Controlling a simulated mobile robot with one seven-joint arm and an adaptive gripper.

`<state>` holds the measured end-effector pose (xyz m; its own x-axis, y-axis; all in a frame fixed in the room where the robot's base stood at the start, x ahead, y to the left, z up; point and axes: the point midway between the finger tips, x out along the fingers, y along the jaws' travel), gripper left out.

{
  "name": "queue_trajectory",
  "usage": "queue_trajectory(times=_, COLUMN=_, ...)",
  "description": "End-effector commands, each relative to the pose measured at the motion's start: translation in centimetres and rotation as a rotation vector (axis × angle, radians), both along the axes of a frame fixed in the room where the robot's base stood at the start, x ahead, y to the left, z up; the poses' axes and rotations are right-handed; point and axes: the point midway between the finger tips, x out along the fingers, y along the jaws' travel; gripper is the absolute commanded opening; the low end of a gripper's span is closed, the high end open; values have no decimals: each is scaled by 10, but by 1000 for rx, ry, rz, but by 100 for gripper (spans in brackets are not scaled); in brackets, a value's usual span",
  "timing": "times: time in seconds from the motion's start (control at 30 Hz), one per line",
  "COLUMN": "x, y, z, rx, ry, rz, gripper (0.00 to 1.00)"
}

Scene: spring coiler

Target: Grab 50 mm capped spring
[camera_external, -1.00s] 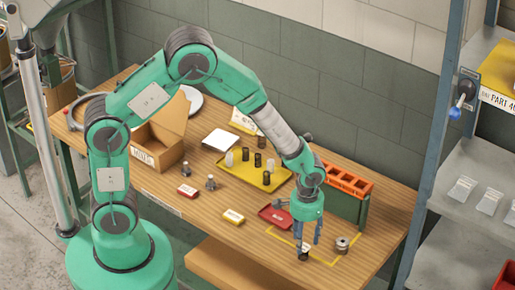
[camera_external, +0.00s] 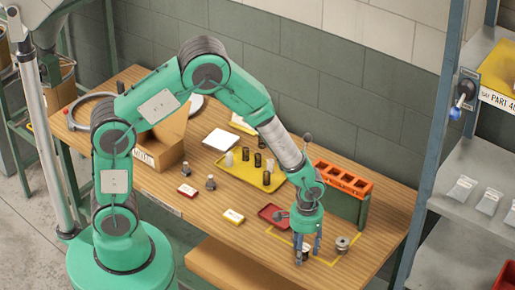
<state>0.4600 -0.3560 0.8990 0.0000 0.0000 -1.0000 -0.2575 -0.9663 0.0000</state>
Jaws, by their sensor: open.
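My gripper (camera_external: 308,257) points down over the front right of the bench, inside the yellow taped outline (camera_external: 345,263). Its fingers are apart. A small dark cylindrical piece (camera_external: 304,257) stands between or just beside the fingertips, and the fingers partly hide it. I cannot tell whether it touches them, or whether it is the 50 mm capped spring. Several small upright pieces, one pale (camera_external: 229,158) and others dark (camera_external: 258,160), stand on the yellow tray (camera_external: 233,171) behind. Their lengths and caps are too small to read.
A metal spool-like piece (camera_external: 342,244) stands close right of my gripper. A red tray (camera_external: 271,214) lies behind-left, and an orange-topped rack (camera_external: 343,180) stands behind-right.

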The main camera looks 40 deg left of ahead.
Motion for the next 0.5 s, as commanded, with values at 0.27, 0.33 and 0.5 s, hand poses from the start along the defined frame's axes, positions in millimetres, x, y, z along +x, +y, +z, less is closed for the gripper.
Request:
queue_trajectory(times=0.27, x=0, y=0, z=0, rx=0, ry=0, rz=0, gripper=48)
queue_trajectory(times=0.33, x=0, y=0, z=0, rx=0, ry=0, rz=0, gripper=48)
queue_trajectory(times=0.5, x=0, y=0, z=0, rx=0, ry=0, rz=0, gripper=20)
